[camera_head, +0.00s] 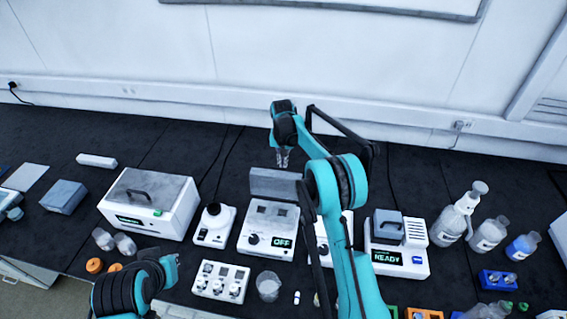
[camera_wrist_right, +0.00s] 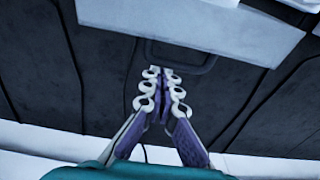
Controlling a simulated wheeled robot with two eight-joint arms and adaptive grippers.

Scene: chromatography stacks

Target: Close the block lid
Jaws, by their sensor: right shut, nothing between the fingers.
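The block heater (camera_head: 268,229) is a white unit with an OFF display in the middle of the bench. Its grey block lid (camera_head: 275,184) stands open and upright at the unit's rear edge. My right gripper (camera_head: 283,158) is shut and empty, just behind and above the lid's top edge. In the right wrist view, the shut fingertips (camera_wrist_right: 160,72) point toward the pale lid (camera_wrist_right: 170,12) and its dark looped handle (camera_wrist_right: 182,62). I cannot tell whether they touch. My left arm shows at the lower left, but its fingers do not.
A white box with a handled lid (camera_head: 150,201) and a small round device (camera_head: 215,224) stand left of the heater. A READY unit (camera_head: 397,256) stands right. A beaker (camera_head: 268,286) sits in front. The bench behind the lid is mostly clear.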

